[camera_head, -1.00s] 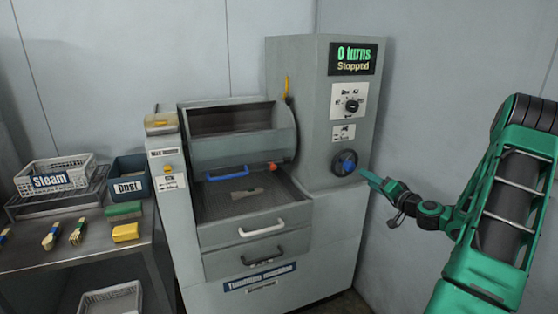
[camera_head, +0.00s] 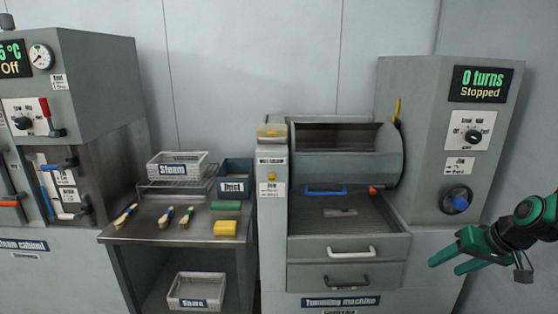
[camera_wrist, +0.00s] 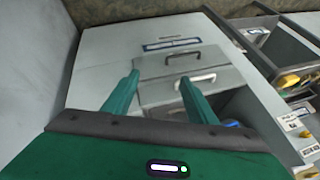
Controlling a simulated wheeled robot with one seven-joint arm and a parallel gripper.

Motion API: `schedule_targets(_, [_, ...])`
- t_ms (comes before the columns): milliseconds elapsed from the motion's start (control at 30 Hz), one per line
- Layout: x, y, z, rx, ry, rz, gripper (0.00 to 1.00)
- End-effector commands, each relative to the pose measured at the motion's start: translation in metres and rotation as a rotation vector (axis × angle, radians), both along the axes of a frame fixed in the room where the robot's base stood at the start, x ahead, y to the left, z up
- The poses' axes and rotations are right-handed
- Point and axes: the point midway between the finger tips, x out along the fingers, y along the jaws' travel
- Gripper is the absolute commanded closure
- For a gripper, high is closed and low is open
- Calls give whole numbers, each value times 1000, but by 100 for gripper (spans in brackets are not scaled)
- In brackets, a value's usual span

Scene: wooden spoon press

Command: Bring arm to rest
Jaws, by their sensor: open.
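My green gripper (camera_head: 452,257) is at the lower right of the head view, in front of the tumbling machine (camera_head: 430,180). Its two fingers are apart with nothing between them. It is below and near the blue knob (camera_head: 456,201) but apart from it. In the wrist view my gripper's fingers (camera_wrist: 160,92) point toward the machine's drawers and stay clear of the handles (camera_wrist: 183,57). The machine's display (camera_head: 478,84) reads "0 turns Stopped".
A metal table (camera_head: 135,238) with brushes, sponges, a Steam basket (camera_head: 176,168) and a Dust bin (camera_head: 234,177) stands left of the machine. A Spare basket (camera_head: 196,291) sits on its lower shelf. The steam cabinet (camera_head: 90,85) is at far left, its display reading "Off".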

Motion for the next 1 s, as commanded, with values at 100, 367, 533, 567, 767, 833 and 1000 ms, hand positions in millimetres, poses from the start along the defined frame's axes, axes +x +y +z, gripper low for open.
schedule_targets(100, [-41, 9, 13, -57, 108, -17, 48])
schedule_targets(367, [-141, 21, 38, -130, 323, -127, 48])
schedule_targets(533, [-204, 29, 52, -132, 435, -221, 48])
schedule_targets(567, [-213, 30, 54, -131, 451, -235, 48])
schedule_targets(767, [-253, 37, 60, -113, 520, -302, 48])
schedule_targets(833, [-258, 38, 60, -110, 529, -311, 48])
schedule_targets(1000, [-260, 38, 60, -109, 534, -315, 48])
